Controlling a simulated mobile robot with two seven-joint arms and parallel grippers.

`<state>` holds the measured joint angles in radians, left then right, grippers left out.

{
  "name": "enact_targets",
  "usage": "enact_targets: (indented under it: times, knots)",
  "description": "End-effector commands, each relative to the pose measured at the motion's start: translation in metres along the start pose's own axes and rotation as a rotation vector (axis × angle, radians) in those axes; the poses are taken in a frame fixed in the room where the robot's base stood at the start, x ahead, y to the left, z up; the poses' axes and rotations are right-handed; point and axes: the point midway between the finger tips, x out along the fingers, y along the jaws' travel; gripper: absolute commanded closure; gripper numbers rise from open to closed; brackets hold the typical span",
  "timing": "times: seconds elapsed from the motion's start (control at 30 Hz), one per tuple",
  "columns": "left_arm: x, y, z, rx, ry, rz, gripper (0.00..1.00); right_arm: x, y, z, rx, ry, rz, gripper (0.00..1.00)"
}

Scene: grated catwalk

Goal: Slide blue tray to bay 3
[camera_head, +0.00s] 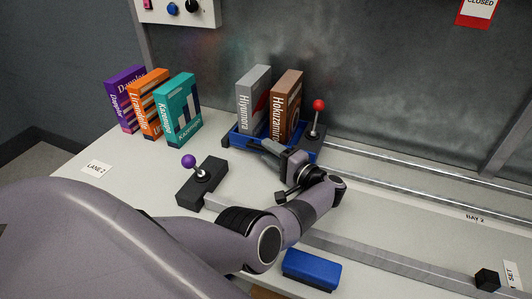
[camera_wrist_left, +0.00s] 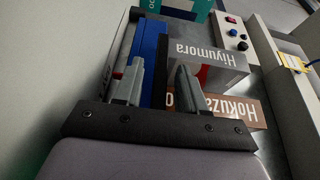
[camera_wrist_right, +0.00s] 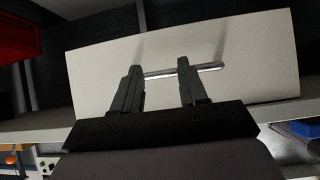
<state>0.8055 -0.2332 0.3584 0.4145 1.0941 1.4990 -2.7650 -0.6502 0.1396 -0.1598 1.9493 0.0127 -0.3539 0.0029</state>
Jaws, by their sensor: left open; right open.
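The blue tray (camera_head: 238,145) sits at the back of the bench by the dark wall. It carries a grey box (camera_head: 254,95) marked Hiyumora and a brown box (camera_head: 288,100), both upright. My left gripper (camera_head: 270,172) is open at the tray's near side, its fingers spread. In the left wrist view, the tray's blue wall (camera_wrist_left: 150,48) appears between the open fingers; I cannot tell whether they touch it. My right gripper (camera_wrist_right: 158,80) is open before a pale panel (camera_wrist_right: 250,50) with a metal bar handle (camera_wrist_right: 207,67). Bay 3's label is not in view.
A red-knobbed lever (camera_head: 318,105) stands at the tray's right end. A purple-knobbed lever (camera_head: 189,162) stands nearer. Metal rails (camera_head: 420,189) run right past the BAY 2 label (camera_head: 475,218). Three upright boxes (camera_head: 150,103) stand left. A blue block (camera_head: 311,268) lies in front.

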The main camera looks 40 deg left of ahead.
Motion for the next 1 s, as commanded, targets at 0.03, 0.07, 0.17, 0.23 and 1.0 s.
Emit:
enact_targets:
  times: [0.03, 0.07, 0.17, 0.23, 1.0]
  knots:
    - [-0.0004, 0.0002, -0.0007, -0.001, 0.000, 0.000, 0.60, 0.0007, 0.0000, 0.0009, 0.000, 0.000, 0.000, 0.57]
    - [-0.0004, 0.0001, -0.0008, -0.001, 0.000, 0.000, 0.60, 0.0008, 0.0001, 0.0010, 0.000, 0.000, 0.000, 0.57]
    - [-0.0005, -0.0003, -0.0012, -0.001, 0.000, 0.000, 0.60, 0.0010, 0.0001, 0.0012, 0.000, 0.000, 0.000, 0.57]
    - [-0.0005, -0.0004, -0.0012, -0.001, 0.000, 0.000, 0.60, 0.0009, 0.0001, 0.0011, 0.000, 0.000, 0.000, 0.57]
    - [0.0035, -0.0004, -0.0005, -0.001, -0.001, 0.000, 1.00, 0.0005, 0.0003, 0.0003, 0.000, 0.001, 0.001, 0.57]
